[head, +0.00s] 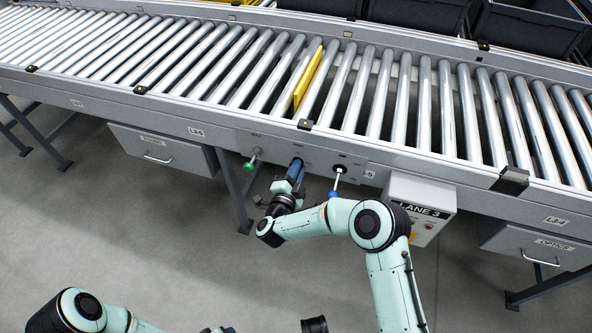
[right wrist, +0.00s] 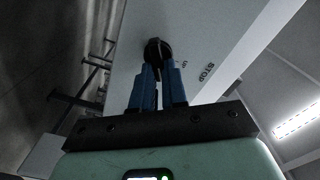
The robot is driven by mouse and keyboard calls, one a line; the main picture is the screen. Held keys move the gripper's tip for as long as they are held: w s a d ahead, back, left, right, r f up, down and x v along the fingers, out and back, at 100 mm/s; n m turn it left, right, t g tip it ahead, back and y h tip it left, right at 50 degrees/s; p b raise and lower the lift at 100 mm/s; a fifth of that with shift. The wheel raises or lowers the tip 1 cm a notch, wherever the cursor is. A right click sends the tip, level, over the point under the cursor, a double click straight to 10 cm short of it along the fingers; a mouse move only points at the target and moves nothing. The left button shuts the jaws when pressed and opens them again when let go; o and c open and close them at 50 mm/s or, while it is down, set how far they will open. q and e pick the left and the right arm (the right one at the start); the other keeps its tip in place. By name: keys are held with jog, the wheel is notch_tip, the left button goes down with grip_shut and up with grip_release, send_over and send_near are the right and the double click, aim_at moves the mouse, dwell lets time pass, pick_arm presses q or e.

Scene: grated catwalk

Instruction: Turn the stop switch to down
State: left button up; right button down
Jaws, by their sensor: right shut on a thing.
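The stop switch (right wrist: 158,50) is a round black knob on a pale panel in the right wrist view. The label STOP (right wrist: 207,72) stands to its right, and a smaller label UP lies close beside the knob. My right gripper (right wrist: 158,78) has its two blue fingers closed on the knob; the fingertips hide part of it, and I cannot tell which way it points. In the head view my right gripper (head: 297,170) reaches up to the conveyor's front panel and covers most of the switch.
A green-knobbed control (head: 250,162) sits left of my right gripper, and a white lever (head: 338,176) close on its right. The LANE 3 box (head: 421,195) juts out further right. A yellow divider (head: 309,77) stands among the rollers. Grey floor lies open in front.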

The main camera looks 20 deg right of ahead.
pick_arm(q)
jog(key=shift+s+a+f+b, duration=0.1)
jog(key=shift+a+f+b, duration=0.2)
jog(key=shift+f, duration=0.3)
jog(key=shift+s+a+f+b, duration=0.1)
jog(key=shift+a+f+b, duration=0.05)
jog(key=shift+f+b, duration=0.35)
jog(key=shift+s+a+f+b, duration=0.1)
jog(key=shift+a+f+b, duration=0.15)
jog(key=shift+f, duration=0.4)
pick_arm(e)
jog(key=shift+s+f+m, duration=0.1)
jog(key=shift+f+m, duration=0.15)
jog(key=shift+m, duration=1.4)
jog(key=shift+f+m, duration=0.2)
jog(key=shift+m, duration=1.45)
jog(key=c, duration=1.2)
grip_release()
jog(key=shift+o, duration=0.2)
jog(key=shift+s+a, duration=0.1)
pick_arm(q)
jog(key=r, duration=0.1)
jog(key=d+r+p, duration=0.1)
jog(key=r+p, duration=0.1)
jog(key=shift+w+d+r, duration=0.15)
jog(key=shift+w+r, duration=0.1)
jog(key=shift+w, duration=0.1)
pick_arm(e)
jog(key=v, duration=1.3)
